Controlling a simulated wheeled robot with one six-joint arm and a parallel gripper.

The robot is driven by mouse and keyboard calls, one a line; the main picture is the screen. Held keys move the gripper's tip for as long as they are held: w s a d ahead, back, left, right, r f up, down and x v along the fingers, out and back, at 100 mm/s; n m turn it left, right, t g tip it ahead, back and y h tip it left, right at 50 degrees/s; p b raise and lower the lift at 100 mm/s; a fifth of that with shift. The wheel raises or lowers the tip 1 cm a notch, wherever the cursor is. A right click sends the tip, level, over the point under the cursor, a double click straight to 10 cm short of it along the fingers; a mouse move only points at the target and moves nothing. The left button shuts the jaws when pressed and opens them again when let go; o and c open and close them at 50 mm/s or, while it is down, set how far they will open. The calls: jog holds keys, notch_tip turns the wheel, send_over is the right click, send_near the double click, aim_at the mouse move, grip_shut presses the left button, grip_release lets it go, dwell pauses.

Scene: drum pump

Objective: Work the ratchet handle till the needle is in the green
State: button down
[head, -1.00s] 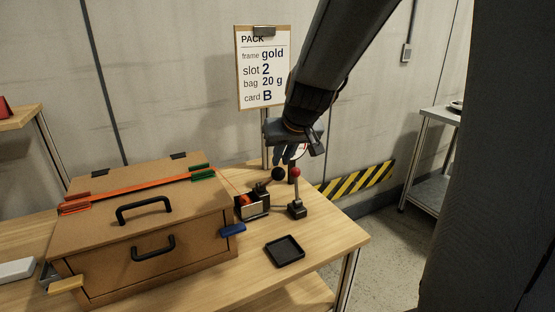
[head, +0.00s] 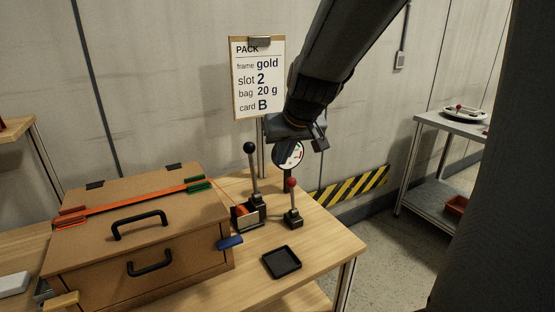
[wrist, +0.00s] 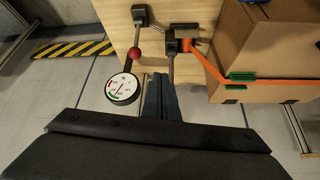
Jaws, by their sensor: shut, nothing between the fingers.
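The black-knobbed handle (head: 253,175) stands nearly upright on the ratchet block (head: 247,214), where the orange strap (head: 128,201) ends. The block also shows in the wrist view (wrist: 174,46), with the handle's rod running down towards my fingers. A lever with a red knob (head: 292,184) stands just right of it. The round gauge (head: 288,154) is partly hidden behind my wrist in the head view. In the wrist view the gauge (wrist: 123,89) shows red and green marks; the needle's exact reading is too small to tell. My gripper (wrist: 165,77) is shut and empty, near the handle and beside the gauge.
A strapped brown crate (head: 90,235) with black grips fills the table's left side. A small black tray (head: 282,262) lies at the front right. A PACK sign (head: 258,80) stands behind. A side table (head: 450,124) is at the far right.

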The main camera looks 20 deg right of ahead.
jog(key=shift+s+d+r+b, duration=0.1)
jog(key=shift+s+r, duration=0.3)
jog(key=shift+s, duration=0.45)
jog(key=shift+s+d+r+b, duration=0.1)
jog(key=shift+s+r, duration=0.3)
jog(key=shift+s, duration=0.45)
jog(key=shift+s+d+r+b, duration=0.1)
jog(key=shift+s+r, duration=0.3)
jog(key=shift+s, duration=0.45)
jog(key=s+a+f+g, duration=0.2)
jog(key=s+f+g, duration=0.1)
jog(key=s+f, duration=0.4)
jog(key=s+a+f+g, duration=0.3)
jog(key=s+f, duration=0.4)
jog(key=f, duration=0.3)
jog(key=shift+a+n+g, duration=0.25)
jog(key=shift+n+g, duration=0.05)
jog(key=shift+f, duration=0.1)
